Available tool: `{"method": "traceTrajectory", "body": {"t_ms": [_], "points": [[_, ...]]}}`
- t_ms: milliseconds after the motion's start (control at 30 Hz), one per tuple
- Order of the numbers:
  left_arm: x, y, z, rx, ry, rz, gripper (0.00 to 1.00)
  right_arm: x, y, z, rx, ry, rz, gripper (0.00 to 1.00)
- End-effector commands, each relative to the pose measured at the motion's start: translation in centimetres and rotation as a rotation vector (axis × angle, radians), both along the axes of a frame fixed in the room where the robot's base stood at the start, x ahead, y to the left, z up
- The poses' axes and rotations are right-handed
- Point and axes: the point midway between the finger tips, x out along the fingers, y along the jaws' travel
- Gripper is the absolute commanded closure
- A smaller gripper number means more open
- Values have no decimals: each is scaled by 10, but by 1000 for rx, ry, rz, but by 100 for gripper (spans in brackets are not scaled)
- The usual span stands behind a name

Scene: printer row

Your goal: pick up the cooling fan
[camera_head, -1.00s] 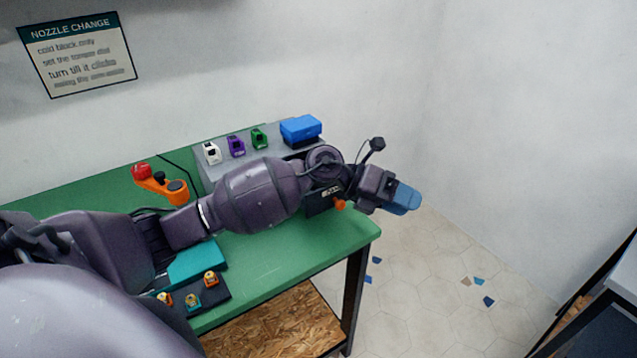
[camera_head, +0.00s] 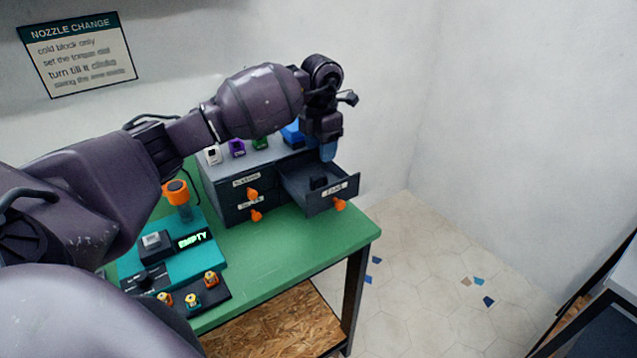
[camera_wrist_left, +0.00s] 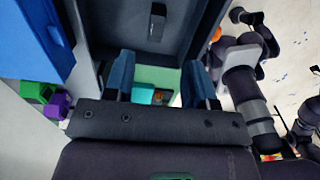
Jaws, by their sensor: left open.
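The cooling fan appears to be the small black block (camera_head: 318,182) lying in the open drawer (camera_head: 345,189) of the grey cabinet. In the left wrist view the black block (camera_wrist_left: 157,22) lies on the drawer floor near the top of the picture. My left gripper (camera_head: 328,152) points down above the back part of the drawer, apart from the block. In the left wrist view its two blue fingers (camera_wrist_left: 158,70) are spread with nothing between them.
A blue box (camera_head: 292,133) and small white, purple and green items stand on the cabinet top (camera_head: 225,166). Other drawers with orange knobs are shut. A teal station (camera_head: 205,253) with an "EMPTY" display is at left. Green table (camera_head: 290,250) is clear in front.

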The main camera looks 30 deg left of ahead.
Motion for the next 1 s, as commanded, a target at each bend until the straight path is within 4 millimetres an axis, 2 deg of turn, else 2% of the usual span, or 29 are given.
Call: {"method": "traceTrajectory", "body": {"t_ms": [200,433,700,1000], "points": [[-1,0,-32,-4,2,0,49,-2,0,0,0,2,-2,47],[-1,1,-50,-5,2,-1,49,-5,-1,0,0,8,-3,47],[-1,6,-85,-4,1,0,49,-5,-1,3,1,6,-4,47],[0,6,-91,-4,-1,-1,49,0,0,5,0,-3,-1,47]]}}
